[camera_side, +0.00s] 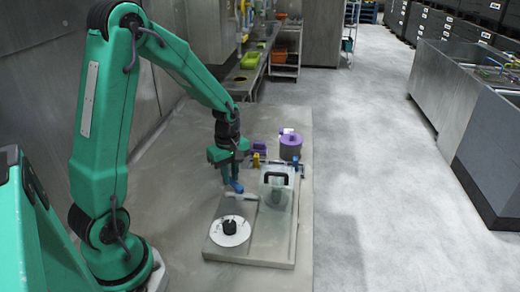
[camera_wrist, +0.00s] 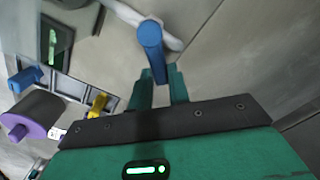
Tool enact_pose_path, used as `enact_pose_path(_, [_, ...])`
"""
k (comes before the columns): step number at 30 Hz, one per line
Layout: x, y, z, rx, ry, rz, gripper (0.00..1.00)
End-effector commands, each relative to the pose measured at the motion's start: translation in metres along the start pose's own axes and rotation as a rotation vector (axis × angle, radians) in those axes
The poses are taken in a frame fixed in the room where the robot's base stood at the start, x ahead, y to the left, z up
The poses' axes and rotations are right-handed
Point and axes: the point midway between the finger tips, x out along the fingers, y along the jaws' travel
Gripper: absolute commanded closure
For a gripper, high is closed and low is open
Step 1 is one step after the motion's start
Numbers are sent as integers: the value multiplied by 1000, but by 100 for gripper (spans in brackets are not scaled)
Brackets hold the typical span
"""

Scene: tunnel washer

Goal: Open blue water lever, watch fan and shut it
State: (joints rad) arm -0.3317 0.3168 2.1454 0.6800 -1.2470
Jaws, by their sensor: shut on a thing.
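The blue lever (camera_side: 237,187) stands at the left part of the grey slab, beside a pale pipe. In the wrist view the blue lever (camera_wrist: 151,38) has a round end, and its narrow part runs down between my fingers. My gripper (camera_side: 228,179) is shut on this lever from above; in the wrist view my gripper's green fingers (camera_wrist: 160,80) lie on either side of it. A clear housing (camera_side: 268,203) with a black handle stands right of the lever. I cannot make out a fan or whether it turns.
A white dial (camera_side: 230,231) with a black knob lies at the slab's front left. A purple-topped cylinder (camera_side: 291,147), a yellow valve (camera_side: 256,160) and small blue parts (camera_wrist: 25,79) stand behind. The floor at right is clear.

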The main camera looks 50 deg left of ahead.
Motion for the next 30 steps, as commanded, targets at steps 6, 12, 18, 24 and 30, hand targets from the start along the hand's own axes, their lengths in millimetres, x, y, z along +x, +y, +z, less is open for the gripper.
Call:
enact_pose_path(6, [-1, 11, 1, 207, 1, 3, 100])
enact_pose_path(12, [-1, 19, 4, 397, 1, 2, 100])
enact_pose_path(18, [-1, 26, 8, 575, 2, 3, 100])
enact_pose_path(24, [-1, 31, 12, 710, 2, 2, 100])
enact_pose_path(30, [-2, 34, 14, 786, 2, 3, 100])
